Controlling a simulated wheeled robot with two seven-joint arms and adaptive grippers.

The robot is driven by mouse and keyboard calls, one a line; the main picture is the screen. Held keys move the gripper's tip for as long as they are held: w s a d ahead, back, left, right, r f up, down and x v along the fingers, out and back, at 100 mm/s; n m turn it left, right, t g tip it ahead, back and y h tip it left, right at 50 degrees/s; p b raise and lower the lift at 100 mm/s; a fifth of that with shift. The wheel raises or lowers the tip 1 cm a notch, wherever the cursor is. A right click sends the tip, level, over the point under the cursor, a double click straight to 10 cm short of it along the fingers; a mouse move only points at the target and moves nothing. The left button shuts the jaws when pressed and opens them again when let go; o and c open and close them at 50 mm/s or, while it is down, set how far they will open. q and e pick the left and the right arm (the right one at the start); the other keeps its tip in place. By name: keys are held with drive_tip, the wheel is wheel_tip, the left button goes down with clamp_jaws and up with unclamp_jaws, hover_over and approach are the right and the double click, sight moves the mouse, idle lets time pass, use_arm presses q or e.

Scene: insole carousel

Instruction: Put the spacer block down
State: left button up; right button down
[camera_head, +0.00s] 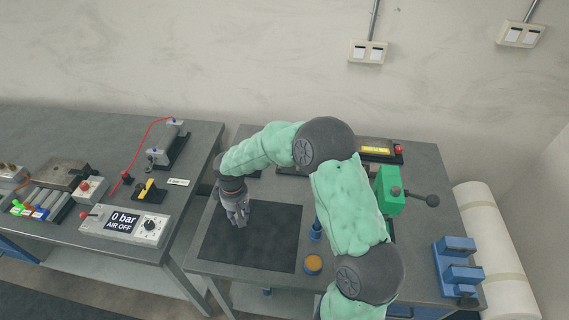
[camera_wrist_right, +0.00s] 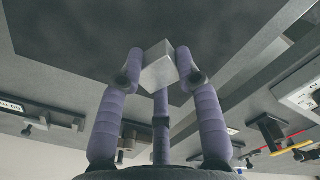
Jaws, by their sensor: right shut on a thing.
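The spacer block (camera_wrist_right: 158,68) is a small pale grey metal block in the right wrist view. My right gripper (camera_wrist_right: 160,70) is shut on it, with purple padded fingers on either side and one behind. In the head view my right gripper (camera_head: 240,217) points down over the left part of a black mat (camera_head: 268,243) on the right table. The block is too small to make out there. I cannot tell from these views whether it touches the mat. My left gripper is out of view.
The mat looks bare around the gripper. A blue bottle-like item (camera_head: 316,232) and a round orange-topped pot (camera_head: 313,264) stand to its right. A green press (camera_head: 390,190) and blue fixture (camera_head: 457,268) stand farther right. An air panel (camera_head: 125,222) is on the left table, across a gap.

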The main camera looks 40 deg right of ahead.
drive_tip(key=d+r+n+p, duration=0.3)
drive_tip(key=d+r+p, duration=0.15)
drive_tip(key=d, duration=0.55)
drive_tip(key=d+r+n+p, duration=0.25)
drive_tip(key=d+r, duration=0.25)
drive_tip(key=d, duration=0.6)
drive_tip(key=w+d+f, duration=0.4)
drive_tip(key=w+f, duration=0.1)
drive_tip(key=w+d+f, duration=0.4)
drive_tip(key=w+d, duration=0.1)
drive_tip(key=shift+w+d+f, duration=0.1)
drive_tip(key=shift+d+f, duration=0.05)
drive_tip(key=shift+f, duration=0.25)
drive_tip(key=shift+w+d+f, duration=0.1)
drive_tip(key=shift+f, duration=1.6)
drive_tip(key=shift+f, duration=0.45)
